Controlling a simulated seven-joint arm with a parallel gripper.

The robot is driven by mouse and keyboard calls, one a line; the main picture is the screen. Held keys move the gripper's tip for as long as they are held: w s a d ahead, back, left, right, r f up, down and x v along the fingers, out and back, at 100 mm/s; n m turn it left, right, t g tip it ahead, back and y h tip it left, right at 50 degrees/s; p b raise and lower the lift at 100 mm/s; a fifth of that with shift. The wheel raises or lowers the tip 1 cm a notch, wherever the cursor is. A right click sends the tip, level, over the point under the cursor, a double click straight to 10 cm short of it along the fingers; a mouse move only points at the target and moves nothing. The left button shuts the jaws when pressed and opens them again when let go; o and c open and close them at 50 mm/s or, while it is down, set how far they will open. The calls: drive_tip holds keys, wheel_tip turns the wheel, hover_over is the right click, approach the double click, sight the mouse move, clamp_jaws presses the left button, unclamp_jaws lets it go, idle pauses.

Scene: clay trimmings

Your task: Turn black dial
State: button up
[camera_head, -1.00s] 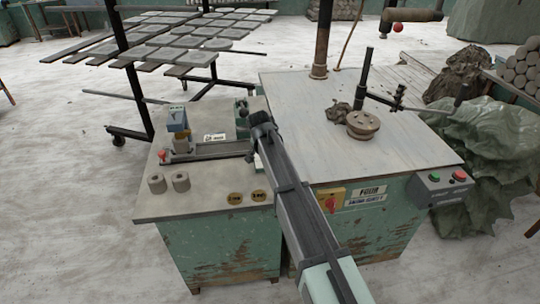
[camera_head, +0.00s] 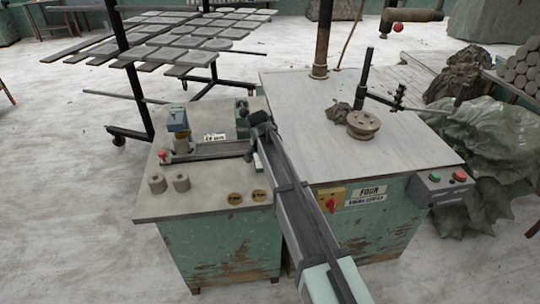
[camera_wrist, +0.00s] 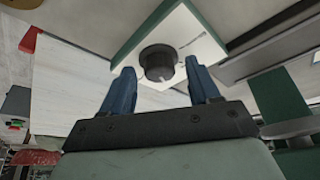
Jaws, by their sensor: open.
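The black dial (camera_wrist: 158,62) is a round knob on a pale panel in the wrist view. It lies beyond the gap between my two blue fingertips. My gripper (camera_wrist: 160,73) is open, with one finger to the left and one to the right of the dial. No contact with the dial shows.
To the right stands a pale table (camera_head: 380,165) with a round wheel (camera_head: 363,124). A red switch (camera_head: 331,202) and a button box (camera_head: 444,186) are on its front.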

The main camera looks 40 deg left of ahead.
drive_tip(key=shift+r, duration=0.1)
drive_tip(key=v, duration=1.3)
drive_tip(key=shift+s+r, duration=0.15)
drive_tip(key=shift+r, duration=0.15)
